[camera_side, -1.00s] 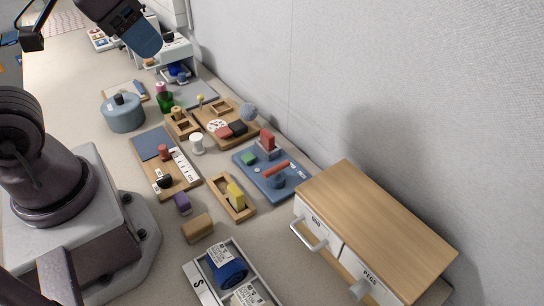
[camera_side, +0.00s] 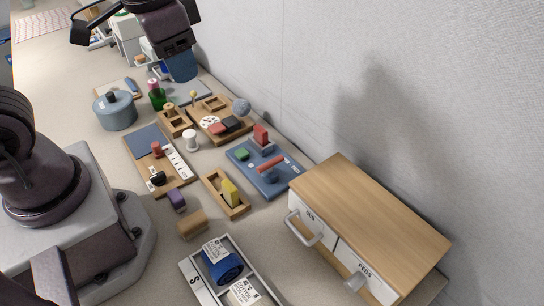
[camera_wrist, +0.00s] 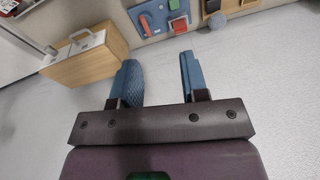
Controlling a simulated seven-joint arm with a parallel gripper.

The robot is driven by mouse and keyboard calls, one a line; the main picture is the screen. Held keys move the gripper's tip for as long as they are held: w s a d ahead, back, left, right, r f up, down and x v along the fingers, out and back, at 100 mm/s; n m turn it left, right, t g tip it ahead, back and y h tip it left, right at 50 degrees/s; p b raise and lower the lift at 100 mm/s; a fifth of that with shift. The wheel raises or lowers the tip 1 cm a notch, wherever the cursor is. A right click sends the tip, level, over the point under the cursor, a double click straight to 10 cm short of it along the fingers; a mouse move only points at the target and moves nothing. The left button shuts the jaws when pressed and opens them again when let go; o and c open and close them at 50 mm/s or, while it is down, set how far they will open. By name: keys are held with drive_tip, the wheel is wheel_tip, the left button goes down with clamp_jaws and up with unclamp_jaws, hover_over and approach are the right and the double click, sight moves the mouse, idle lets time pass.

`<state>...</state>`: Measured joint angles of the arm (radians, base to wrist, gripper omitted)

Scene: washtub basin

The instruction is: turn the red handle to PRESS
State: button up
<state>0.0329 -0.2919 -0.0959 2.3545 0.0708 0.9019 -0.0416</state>
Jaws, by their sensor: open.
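The red handle (camera_side: 270,163) is a bar on a round blue hub, mounted on a blue board (camera_side: 277,188) in the middle of the side view. A green button and an upright red block share the board. Small pale labels beside the handle are too small to read. In the wrist view the red handle (camera_wrist: 146,25) shows near the top edge, on the blue board (camera_wrist: 161,5). My gripper (camera_side: 183,66) is above the bench, up and to the left of the board. Its blue fingers stand apart with nothing between them in the wrist view (camera_wrist: 158,75).
A wooden drawer cabinet (camera_side: 372,205) stands right of the board against the wall. A wooden tray with a yellow block (camera_side: 229,192) lies left of the board. A tray of wood with several pieces (camera_side: 219,119) lies behind it. A blue lidded pot (camera_side: 115,110) stands further left.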

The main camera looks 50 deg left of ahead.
sight(271, 162)
drive_tip(key=shift+w+d+f+n+g+y, duration=0.9)
drive_tip(key=shift+w+d+f, duration=2.95)
drive_tip(key=shift+w+f, duration=2.55)
drive_tip(key=x, duration=1.2)
clamp_jaws()
